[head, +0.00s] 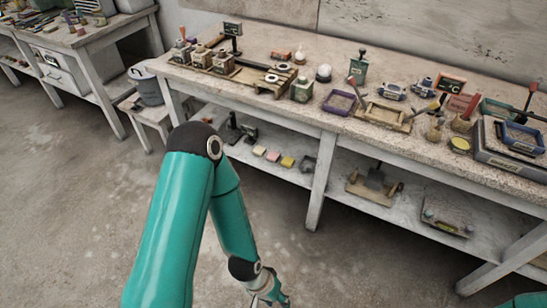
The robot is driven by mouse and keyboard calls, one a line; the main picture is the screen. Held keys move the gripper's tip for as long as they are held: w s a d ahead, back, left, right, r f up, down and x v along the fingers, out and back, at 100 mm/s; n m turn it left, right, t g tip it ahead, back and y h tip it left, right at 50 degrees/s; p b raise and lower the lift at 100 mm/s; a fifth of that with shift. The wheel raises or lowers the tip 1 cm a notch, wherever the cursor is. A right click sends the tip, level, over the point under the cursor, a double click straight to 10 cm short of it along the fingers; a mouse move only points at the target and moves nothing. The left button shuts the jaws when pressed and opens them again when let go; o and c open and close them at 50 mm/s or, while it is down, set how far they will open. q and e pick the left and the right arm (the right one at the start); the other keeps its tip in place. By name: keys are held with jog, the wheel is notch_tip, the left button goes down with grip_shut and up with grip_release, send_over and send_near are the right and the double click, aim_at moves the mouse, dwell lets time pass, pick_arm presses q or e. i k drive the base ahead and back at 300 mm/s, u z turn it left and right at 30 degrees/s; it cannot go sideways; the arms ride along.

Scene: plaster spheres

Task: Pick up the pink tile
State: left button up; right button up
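The pink tile (273,156) is a small block on the lower shelf of the long workbench. It sits in a row between a pale tile (259,150) on its left and a yellow tile (287,162) on its right. My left gripper (272,298) is low in the head view, in front of the bench and well apart from the tile. Its fingers are small and partly cut by the bottom edge, so I cannot tell whether it is open. My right gripper is not in view.
The lower shelf (335,195) lies under the benchtop (290,112), with a front leg (318,185) right of the tiles. Dark objects (240,130) stand left of them. The benchtop is crowded with tools and trays. A bucket (146,86) stands at left. The floor in front is clear.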

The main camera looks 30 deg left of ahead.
aim_at(272, 156)
jog(key=z, duration=1.8)
jog(key=i, duration=0.1)
jog(key=u, duration=2.75)
jog(key=k, duration=0.3)
jog(key=u, duration=1.05)
jog(key=i, duration=1.9)
jog(key=z, duration=0.85)
